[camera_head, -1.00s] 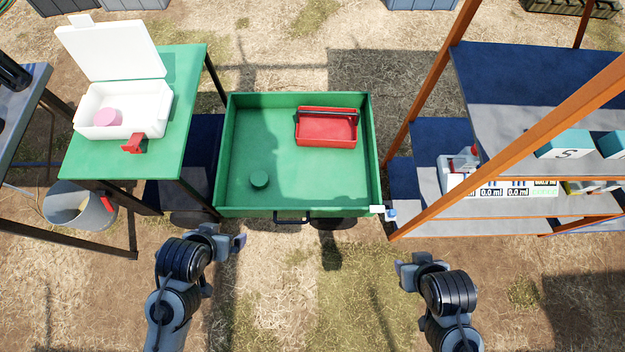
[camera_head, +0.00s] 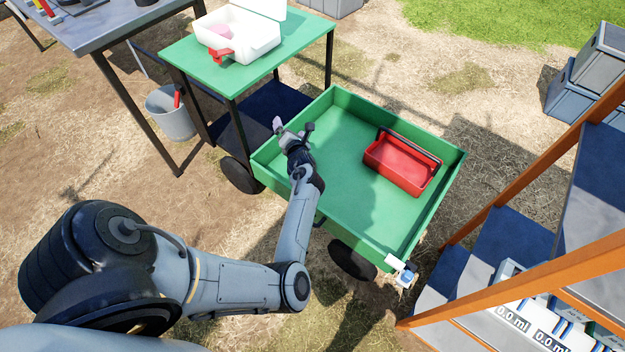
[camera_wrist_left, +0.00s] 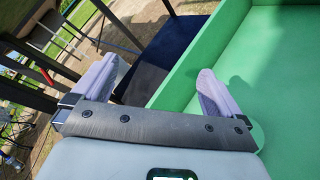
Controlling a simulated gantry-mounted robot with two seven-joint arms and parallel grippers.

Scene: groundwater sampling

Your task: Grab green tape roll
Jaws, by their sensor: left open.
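The green tape roll is hidden behind my left arm in the head view. In the left wrist view, a small rounded green edge (camera_wrist_left: 259,134), likely the roll, shows beside the base of the right finger. The green cart tray (camera_head: 345,200) is the same colour as the roll. My left gripper (camera_head: 293,126) is over the left side of the tray, near its wall. It also shows in the left wrist view (camera_wrist_left: 155,84), with its pale fingers wide apart and nothing between them. My right gripper is out of view.
A red toolbox (camera_head: 402,165) stands in the right part of the tray. The tray walls are raised edges around it. A green table (camera_head: 225,72) with an open white box (camera_head: 238,37) is beyond the tray. Orange-framed shelving (camera_head: 540,290) stands at right.

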